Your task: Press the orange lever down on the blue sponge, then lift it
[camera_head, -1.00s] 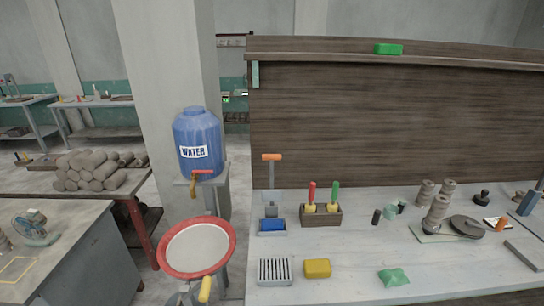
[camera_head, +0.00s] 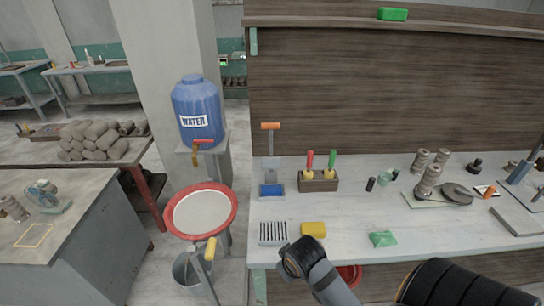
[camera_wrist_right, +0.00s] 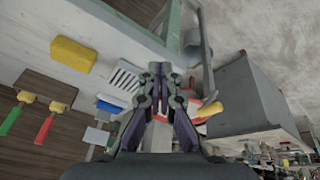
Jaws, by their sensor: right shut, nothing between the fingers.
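The orange lever handle (camera_head: 271,126) tops a grey upright press at the left end of the workbench, and it is raised. The blue sponge (camera_head: 271,190) lies in the press's grey base below it. In the right wrist view the blue sponge (camera_wrist_right: 110,107) shows partly, left of the fingers, near the grey press plate; the orange handle cannot be made out there. My right gripper (camera_wrist_right: 160,70) is shut and empty, apart from the press. In the head view my right arm reaches in from the lower right over the bench's front edge. My left gripper is not in view.
A slotted white tray (camera_head: 272,233) and a yellow sponge (camera_head: 313,229) lie before the press. A wooden holder (camera_head: 318,184) with red and green tools stands right of it. A red-rimmed basin (camera_head: 198,212) and blue water barrel (camera_head: 197,110) stand left of the bench.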

